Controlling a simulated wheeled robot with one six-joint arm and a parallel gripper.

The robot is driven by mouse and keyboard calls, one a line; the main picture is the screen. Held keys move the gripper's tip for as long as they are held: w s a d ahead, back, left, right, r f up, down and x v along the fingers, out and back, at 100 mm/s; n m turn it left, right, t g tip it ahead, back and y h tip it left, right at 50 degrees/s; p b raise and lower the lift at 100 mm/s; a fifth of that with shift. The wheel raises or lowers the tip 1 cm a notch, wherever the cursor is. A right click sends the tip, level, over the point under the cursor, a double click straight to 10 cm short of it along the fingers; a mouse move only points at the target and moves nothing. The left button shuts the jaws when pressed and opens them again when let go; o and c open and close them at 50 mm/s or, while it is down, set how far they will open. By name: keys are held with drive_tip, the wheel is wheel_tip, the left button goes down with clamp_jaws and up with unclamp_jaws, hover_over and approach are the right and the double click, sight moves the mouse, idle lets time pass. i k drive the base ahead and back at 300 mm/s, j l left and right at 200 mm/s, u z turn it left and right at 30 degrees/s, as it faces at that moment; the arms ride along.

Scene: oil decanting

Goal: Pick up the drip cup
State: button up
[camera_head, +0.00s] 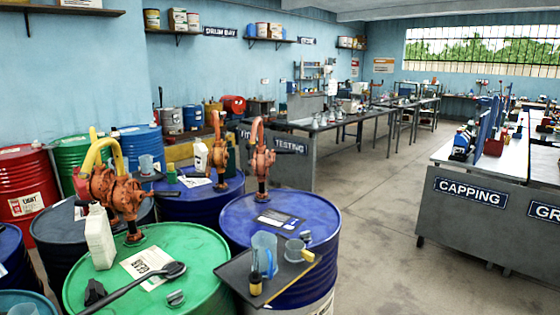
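A small grey cup (294,251), which looks like the drip cup, stands on the dark tray (228,274) at the front of the near blue drum (322,214). A translucent bluish measuring jug (264,255) stands to its left. A small dark bottle with a yellow label (255,286) is at the tray's front edge. A yellow item (308,256) is at the cup's right. My gripper is not in view.
A green drum (205,263) at front left carries an orange hand pump (112,190), a white bottle (100,238) and a black long-handled tool (140,286). Another orange pump (261,160) rises from the blue drum. The floor (385,230) right of the drums is clear, up to the capping bench (470,200).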

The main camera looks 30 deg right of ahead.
sight(296, 252)
drive_tip(key=i+l, duration=1)
